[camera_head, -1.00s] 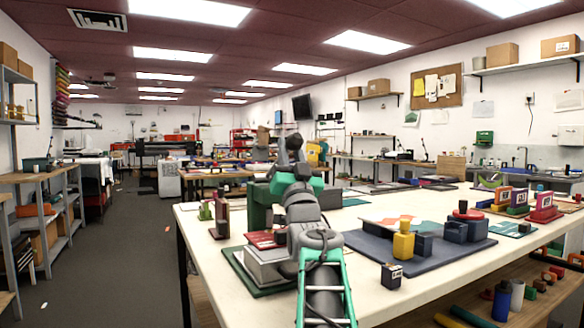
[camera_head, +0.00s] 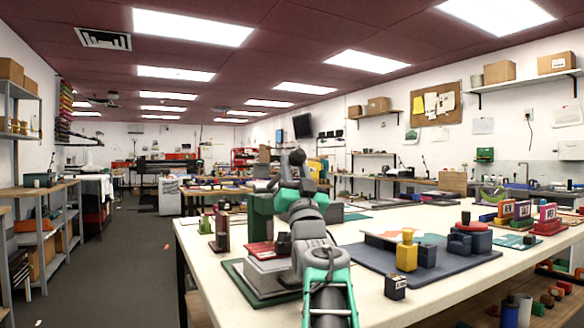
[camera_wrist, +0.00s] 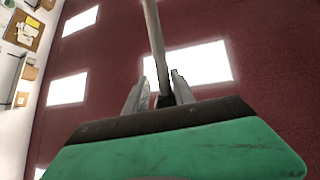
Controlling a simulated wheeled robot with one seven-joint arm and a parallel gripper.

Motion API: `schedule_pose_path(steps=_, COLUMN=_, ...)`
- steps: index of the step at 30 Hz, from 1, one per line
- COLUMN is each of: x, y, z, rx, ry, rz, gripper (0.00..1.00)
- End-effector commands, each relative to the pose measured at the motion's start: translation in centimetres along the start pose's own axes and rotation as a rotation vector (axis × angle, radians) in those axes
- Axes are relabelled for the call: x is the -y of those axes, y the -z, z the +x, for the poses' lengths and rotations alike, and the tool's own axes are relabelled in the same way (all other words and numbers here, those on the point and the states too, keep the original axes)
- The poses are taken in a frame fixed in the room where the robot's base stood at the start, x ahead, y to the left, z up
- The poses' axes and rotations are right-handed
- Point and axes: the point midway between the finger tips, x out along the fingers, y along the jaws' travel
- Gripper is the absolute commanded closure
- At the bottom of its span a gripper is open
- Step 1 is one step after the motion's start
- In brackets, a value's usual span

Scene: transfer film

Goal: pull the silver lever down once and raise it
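A thin grey rod, which looks like the silver lever (camera_wrist: 153,30), runs from the top edge of the wrist view down to my gripper (camera_wrist: 160,78). The rod passes between the two light grey fingers. Its lower end meets a dark part deep between them. I cannot tell whether the fingers touch it. In the head view a green press (camera_head: 260,215) stands on the table's left part, with a grey block and red pad (camera_head: 268,250) at its foot. My arm stands in front of it and hides much of it. The lever is not clearly visible there.
The white table (camera_head: 225,285) also holds a dark blue mat (camera_head: 375,262) with a yellow block (camera_head: 406,257), and a small dark cube (camera_head: 395,287) in front. Framed cards on stands (camera_head: 548,217) are at the right.

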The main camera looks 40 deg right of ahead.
Motion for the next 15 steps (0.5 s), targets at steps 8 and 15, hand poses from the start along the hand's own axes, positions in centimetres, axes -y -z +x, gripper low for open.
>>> schedule_pose_path(steps=8, x=0.5, y=0.6, z=0.2, rx=-0.010, ry=0.008, rz=0.003, gripper=0.58)
schedule_pose_path(steps=15, x=0.4, y=0.5, z=-1.9, rx=-0.008, ry=0.007, rz=0.002, gripper=0.58)
